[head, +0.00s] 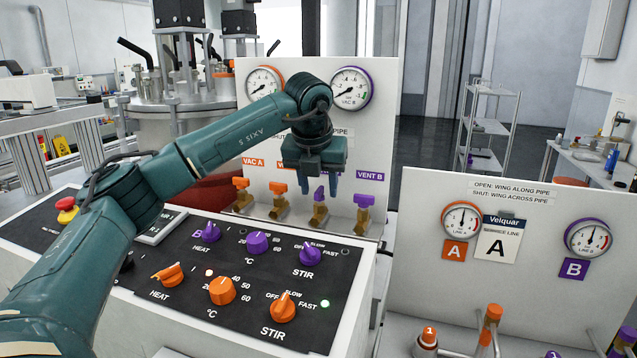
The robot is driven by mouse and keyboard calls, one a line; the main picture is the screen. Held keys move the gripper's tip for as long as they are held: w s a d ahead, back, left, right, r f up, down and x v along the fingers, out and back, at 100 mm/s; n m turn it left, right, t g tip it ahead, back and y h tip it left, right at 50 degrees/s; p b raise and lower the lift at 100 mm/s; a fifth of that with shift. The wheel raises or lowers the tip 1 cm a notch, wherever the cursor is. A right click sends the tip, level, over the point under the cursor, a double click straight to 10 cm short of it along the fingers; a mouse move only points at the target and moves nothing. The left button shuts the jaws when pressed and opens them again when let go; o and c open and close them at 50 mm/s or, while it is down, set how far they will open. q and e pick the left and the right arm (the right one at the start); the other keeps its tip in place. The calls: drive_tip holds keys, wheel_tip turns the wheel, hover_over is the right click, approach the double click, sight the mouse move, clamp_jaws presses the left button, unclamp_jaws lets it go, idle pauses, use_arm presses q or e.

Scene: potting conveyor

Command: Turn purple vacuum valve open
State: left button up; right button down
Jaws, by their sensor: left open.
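A row of small brass valves with coloured wing handles stands at the foot of the white gauge panel. The third from the left has a purple handle (319,194); its label is hidden behind my gripper, and it stands under the VAC B gauge (351,88). This handle looks narrow and upright, unlike the wider wings beside it. My left gripper (321,184) points down at this handle, open, with its fingers above and around its top. I cannot tell whether they touch it. My right gripper is not in view.
The purple VENT B valve (363,200) stands close on the right, an orange valve (278,188) close on the left. The orange VAC A valve (241,184) is further left. A black control panel (180,312) with orange and purple knobs lies in front, below my left arm.

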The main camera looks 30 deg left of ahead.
use_arm(q)
clamp_jaws()
drive_tip(key=shift+m, duration=0.6)
drive_tip(key=shift+h, duration=0.3)
unclamp_jaws()
